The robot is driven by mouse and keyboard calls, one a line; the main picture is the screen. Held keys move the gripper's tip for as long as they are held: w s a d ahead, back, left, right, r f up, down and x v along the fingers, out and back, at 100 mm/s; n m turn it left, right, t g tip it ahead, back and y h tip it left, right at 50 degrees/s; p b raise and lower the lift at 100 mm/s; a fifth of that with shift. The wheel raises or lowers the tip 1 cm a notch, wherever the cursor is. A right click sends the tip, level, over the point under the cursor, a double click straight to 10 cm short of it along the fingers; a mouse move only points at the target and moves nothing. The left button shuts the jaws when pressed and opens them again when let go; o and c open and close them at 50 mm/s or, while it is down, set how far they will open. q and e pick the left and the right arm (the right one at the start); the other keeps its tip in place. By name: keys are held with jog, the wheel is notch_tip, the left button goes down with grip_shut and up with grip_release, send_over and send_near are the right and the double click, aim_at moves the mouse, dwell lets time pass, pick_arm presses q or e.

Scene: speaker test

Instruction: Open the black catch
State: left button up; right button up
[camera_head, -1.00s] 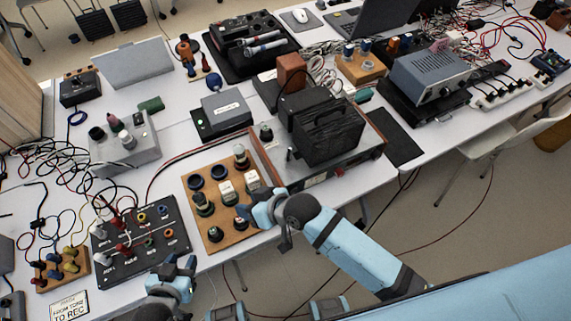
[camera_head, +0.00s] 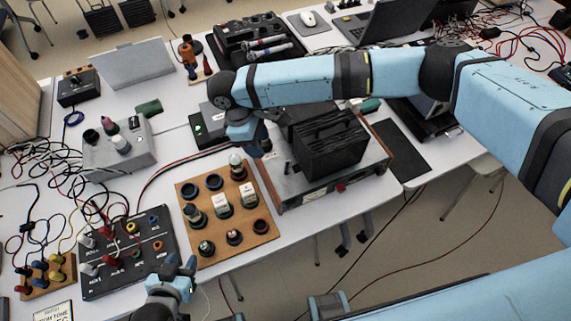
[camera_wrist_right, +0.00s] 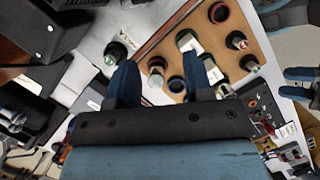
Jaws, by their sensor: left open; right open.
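I cannot make out for sure which part is the black catch. A wooden board (camera_head: 222,249) carries rows of dark-based knobs and posts, including a black ring (camera_head: 214,182) and a post (camera_head: 236,166) at its back right corner. My right gripper (camera_head: 250,140) is open above the table behind the board, left of the black box. In the right wrist view its fingers (camera_wrist_right: 160,82) are apart, with the board (camera_wrist_right: 203,20) beyond them. A black post (camera_wrist_right: 116,52) stands off the board near one finger. My left gripper (camera_head: 176,275) is open at the front, left of the board.
A black box (camera_head: 332,145) stands on a wood-sided unit (camera_head: 312,195) right of the board. A black terminal panel (camera_head: 100,283) with cables lies to the left. A grey box (camera_head: 120,152) stands behind that panel. My right arm crosses over the table's back half.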

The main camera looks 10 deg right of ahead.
aim_at(286, 166)
jog(key=shift+h, duration=0.4)
jog(key=x, duration=0.4)
jog(key=d+p+x, duration=0.1)
jog(key=x, duration=0.3)
jog(key=w+d+x, duration=0.1)
jog(key=x, duration=0.4)
jog(key=shift+w+r, duration=0.1)
jog(key=shift+r, duration=0.15)
jog(key=c, duration=0.7)
